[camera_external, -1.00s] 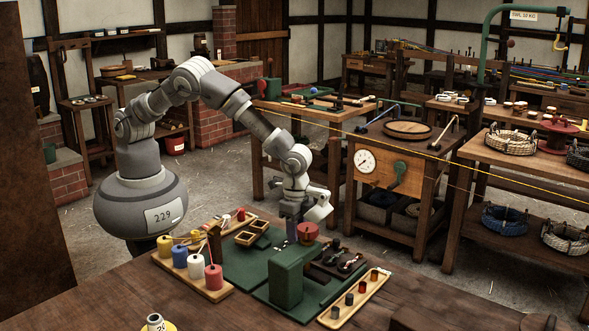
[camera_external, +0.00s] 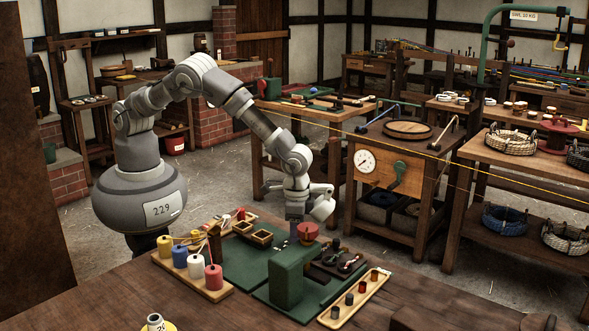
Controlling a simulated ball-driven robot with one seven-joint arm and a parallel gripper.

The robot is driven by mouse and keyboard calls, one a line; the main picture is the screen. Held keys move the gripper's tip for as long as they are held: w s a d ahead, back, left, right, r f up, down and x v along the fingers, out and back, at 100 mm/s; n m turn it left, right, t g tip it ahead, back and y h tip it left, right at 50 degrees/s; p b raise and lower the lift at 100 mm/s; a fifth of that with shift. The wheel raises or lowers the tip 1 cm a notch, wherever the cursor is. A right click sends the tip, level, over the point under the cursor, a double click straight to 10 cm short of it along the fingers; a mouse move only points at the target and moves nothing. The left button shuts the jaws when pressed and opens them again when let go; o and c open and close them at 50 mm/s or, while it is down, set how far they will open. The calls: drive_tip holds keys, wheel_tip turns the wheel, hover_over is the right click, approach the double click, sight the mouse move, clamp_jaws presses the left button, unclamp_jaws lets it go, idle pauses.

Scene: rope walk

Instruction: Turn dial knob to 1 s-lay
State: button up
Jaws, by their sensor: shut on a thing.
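My gripper (camera_external: 294,236) is at the near workbench, pointing down over the green mat (camera_external: 232,252). It is low, just behind the green block-shaped device (camera_external: 287,277) and left of a round red part (camera_external: 308,231). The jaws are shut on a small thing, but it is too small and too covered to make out. No dial face, number or s-lay mark can be read on the device from this side. I cannot tell which part is the dial knob or where it points.
A wooden board with yellow, blue, white and red spools (camera_external: 196,265) stands left of the mat. A tray with small dark and red pieces (camera_external: 354,299) is at right. The bench front (camera_external: 240,306) is mostly clear.

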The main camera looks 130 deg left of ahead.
drive_tip(key=o, duration=1)
drive_tip(key=shift+o, duration=0.2)
drive_tip(key=shift+r, duration=0.1)
wheel_tip(320, 180, up, 8)
drive_tip(key=shift+d+f+p, duration=0.1)
drive_tip(key=shift+p, duration=1.15)
drive_tip(key=shift+w+f, duration=0.1)
